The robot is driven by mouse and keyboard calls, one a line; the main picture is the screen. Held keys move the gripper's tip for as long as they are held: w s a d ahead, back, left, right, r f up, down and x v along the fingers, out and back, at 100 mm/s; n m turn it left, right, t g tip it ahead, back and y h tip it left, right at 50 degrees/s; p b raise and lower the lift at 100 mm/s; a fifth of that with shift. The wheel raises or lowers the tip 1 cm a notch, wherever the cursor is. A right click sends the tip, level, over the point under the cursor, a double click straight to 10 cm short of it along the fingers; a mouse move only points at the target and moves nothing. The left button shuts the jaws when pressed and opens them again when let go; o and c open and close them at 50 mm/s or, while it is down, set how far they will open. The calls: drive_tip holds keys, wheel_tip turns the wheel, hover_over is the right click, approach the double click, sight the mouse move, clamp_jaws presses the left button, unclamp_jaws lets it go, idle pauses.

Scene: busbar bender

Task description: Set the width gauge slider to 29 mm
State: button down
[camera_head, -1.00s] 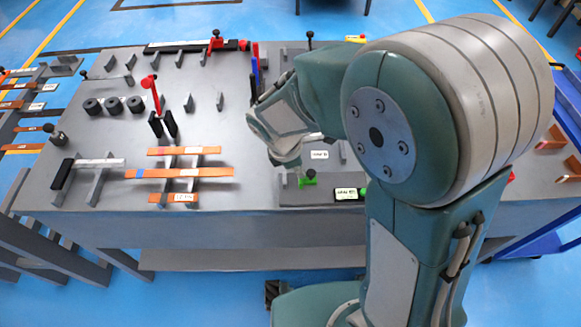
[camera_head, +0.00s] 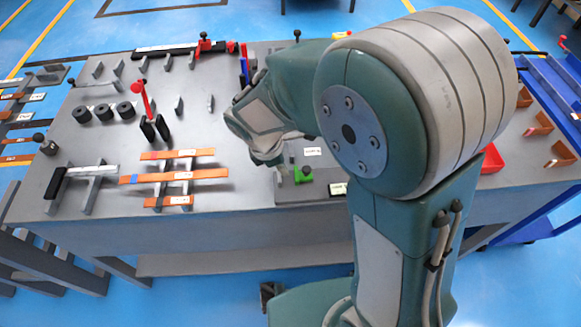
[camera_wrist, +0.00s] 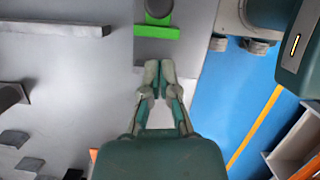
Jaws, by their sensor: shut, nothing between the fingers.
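The green slider (camera_head: 303,174) with a dark knob sits on a grey plate (camera_head: 290,192) near the front edge of the bench. In the wrist view the green bar (camera_wrist: 157,32) and its round knob (camera_wrist: 158,8) show at the top, just beyond my fingertips. My gripper (camera_wrist: 153,66) is shut with its fingertips together and nothing between them. It is apart from the green bar in that picture; the height gap cannot be told. In the head view my arm partly hides the plate, and the fingertips are hard to make out. No scale reading is legible.
A labelled block (camera_head: 338,188) stands right of the slider, partly behind my arm. Orange busbars (camera_head: 180,175) on supports and a red-handled tool (camera_head: 143,97) stand to the left. Black rollers (camera_head: 103,111) lie further left. The bench (camera_head: 225,150) is bare between the busbars and my gripper.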

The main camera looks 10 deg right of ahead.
drive_tip(key=v, duration=0.9)
drive_tip(key=shift+d, duration=0.15)
drive_tip(key=c, duration=1.3)
unclamp_jaws()
drive_tip(key=shift+r, duration=0.4)
drive_tip(key=o, duration=0.5)
drive_tip(key=shift+a+r, duration=0.1)
drive_tip(key=shift+a, duration=0.15)
drive_tip(key=o, duration=0.3)
drive_tip(key=shift+n, duration=0.3)
drive_tip(key=shift+o, duration=0.2)
drive_tip(key=n+y, duration=0.3)
drive_tip(key=n, duration=0.4)
hover_over(305, 168)
drive_tip(key=f, duration=1)
drive_tip(key=shift+d, duration=0.35)
drive_tip(key=shift+a+f, duration=0.3)
drive_tip(key=shift+f, duration=0.15)
